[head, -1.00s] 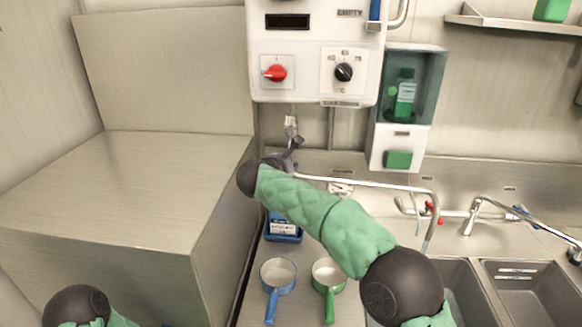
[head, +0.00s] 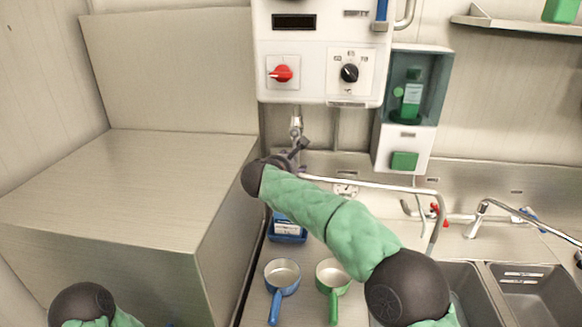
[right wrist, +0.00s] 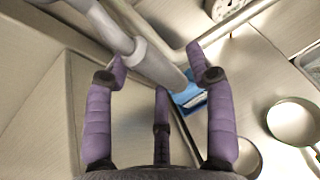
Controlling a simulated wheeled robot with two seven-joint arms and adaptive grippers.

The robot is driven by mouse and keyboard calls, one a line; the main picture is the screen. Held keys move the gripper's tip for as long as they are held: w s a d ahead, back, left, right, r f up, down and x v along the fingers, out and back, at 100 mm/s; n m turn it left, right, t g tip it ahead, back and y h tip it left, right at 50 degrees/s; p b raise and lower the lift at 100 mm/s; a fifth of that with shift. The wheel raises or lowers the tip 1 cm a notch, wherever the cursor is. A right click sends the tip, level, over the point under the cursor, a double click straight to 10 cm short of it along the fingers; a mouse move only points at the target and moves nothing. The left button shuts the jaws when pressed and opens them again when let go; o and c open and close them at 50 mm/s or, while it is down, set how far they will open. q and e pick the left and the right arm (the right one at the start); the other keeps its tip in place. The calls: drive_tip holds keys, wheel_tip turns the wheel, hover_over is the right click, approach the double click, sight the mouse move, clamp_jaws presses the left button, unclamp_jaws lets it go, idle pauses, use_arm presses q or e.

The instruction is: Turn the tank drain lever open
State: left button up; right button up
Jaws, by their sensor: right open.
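The white wall tank (head: 318,88) hangs at the top centre, with a red knob (head: 281,73) and a black dial (head: 349,73). A grey drain pipe (head: 296,122) comes down from its underside. My right gripper (head: 299,153) is just below that pipe, partly hidden by my wrist. In the right wrist view, my open purple fingers (right wrist: 156,75) hold nothing. A thick grey pipe (right wrist: 155,62) slants down between the fingertips; I cannot tell whether they touch it. I cannot make out the drain lever clearly. My left gripper is out of view.
A large metal box (head: 130,180) stands at left. A blue ladle (head: 281,275), a green ladle (head: 333,277) and a blue container (head: 288,229) are on the counter below my arm. A bent metal tube (head: 395,186) runs behind my arm toward the sinks (head: 525,290).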

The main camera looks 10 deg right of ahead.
drive_tip(key=v, duration=1.2)
drive_tip(key=shift+a+f, duration=0.1)
